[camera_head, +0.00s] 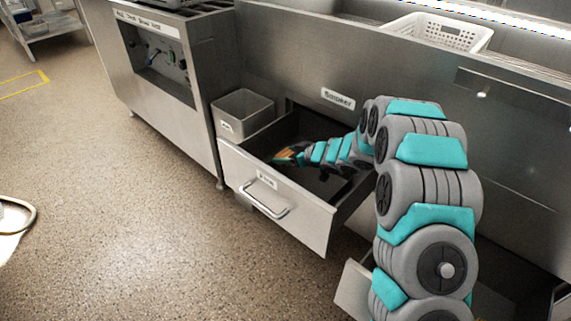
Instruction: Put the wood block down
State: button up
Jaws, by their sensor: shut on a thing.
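The wood block (285,153) shows as a small orange-brown patch at the tip of my arm. My gripper (297,157) is shut on it and reaches into the open drawer (278,205) from the right. The block is near the drawer's left side, inside or just above it. I cannot tell whether it touches the drawer's floor. The fingers are dark and small, and the arm's end hides part of the drawer's inside.
A grey bin (243,111) stands at the drawer's back left. A white perforated basket (432,32) sits on the counter above. Another open drawer (354,290) is at the lower right.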

jog(key=shift+f, duration=1.6)
jog(key=shift+f, duration=0.2)
jog(key=o, duration=1.3)
jog(key=shift+c, duration=0.2)
jog(key=shift+r, duration=0.2)
jog(key=shift+s+d+r, duration=0.15)
jog(key=shift+d+r, duration=0.05)
jog(key=shift+d, duration=0.1)
jog(key=shift+v, duration=3.4)
